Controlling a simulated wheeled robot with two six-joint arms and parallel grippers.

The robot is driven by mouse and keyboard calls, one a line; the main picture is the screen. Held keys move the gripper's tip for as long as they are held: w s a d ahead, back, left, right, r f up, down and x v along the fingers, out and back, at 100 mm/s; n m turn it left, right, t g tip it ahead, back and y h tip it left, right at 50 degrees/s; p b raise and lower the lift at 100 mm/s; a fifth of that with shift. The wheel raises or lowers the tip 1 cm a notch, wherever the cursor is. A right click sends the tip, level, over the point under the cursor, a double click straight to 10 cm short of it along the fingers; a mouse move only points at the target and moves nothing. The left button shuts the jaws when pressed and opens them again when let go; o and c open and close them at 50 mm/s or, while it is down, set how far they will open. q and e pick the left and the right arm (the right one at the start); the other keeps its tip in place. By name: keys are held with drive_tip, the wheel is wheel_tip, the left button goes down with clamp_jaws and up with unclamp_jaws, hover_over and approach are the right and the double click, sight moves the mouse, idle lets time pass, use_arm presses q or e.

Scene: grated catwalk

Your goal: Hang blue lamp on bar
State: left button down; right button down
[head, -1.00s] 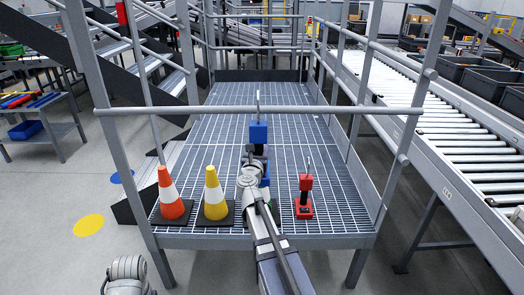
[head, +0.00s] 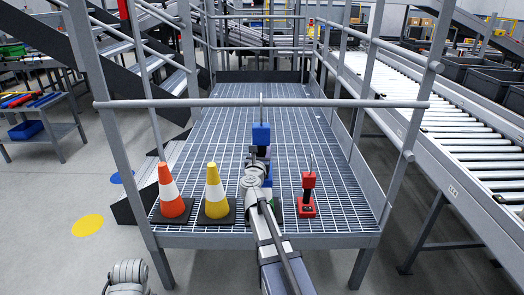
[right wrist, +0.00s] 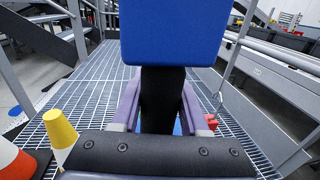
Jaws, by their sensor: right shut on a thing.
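The blue lamp (head: 261,134) is upright with a thin hook on top. My right gripper (right wrist: 160,102) is shut on its black stem, below the blue head (right wrist: 172,32) in the right wrist view. In the head view the hook's upper end overlaps the grey horizontal bar (head: 340,103) and shows slightly above it. I cannot tell whether the hook touches the bar. The lamp's lower part is partly hidden by my right arm. My left gripper is not in view.
A red lamp (head: 307,193) stands on the grating right of my arm. An orange cone (head: 168,190) and a yellow cone (head: 215,192) stand to its left. Grey posts flank the catwalk (head: 255,90). A roller conveyor (head: 450,120) runs along the right.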

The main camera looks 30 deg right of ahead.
drive_tip(key=shift+c, duration=1.7)
unclamp_jaws()
drive_tip(key=v, duration=0.8)
